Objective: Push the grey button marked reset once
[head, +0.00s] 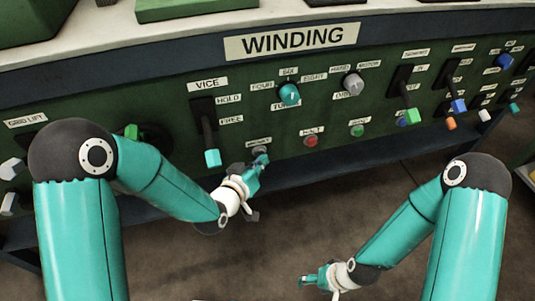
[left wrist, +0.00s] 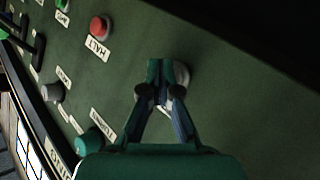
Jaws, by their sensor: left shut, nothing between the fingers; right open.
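The grey reset button (left wrist: 183,74) shows in the left wrist view as a pale round rim, mostly hidden behind my left fingers. In the head view, a small label (head: 258,141) is above this spot, too small to read surely. My left gripper (head: 262,160) is shut and empty, its tips at the button on the green panel. The closed fingertips also show in the left wrist view (left wrist: 160,66). I cannot tell whether they touch the button or whether it is pressed in. My right gripper (head: 306,281) is open and empty, low and away from the panel.
A red halt button (head: 311,141) is right of the left gripper; it also shows in the left wrist view (left wrist: 100,27). The vice lever (head: 211,150) is to its left. A teal knob (head: 289,94) and grey knob (head: 353,83) are above. Open floor lies below.

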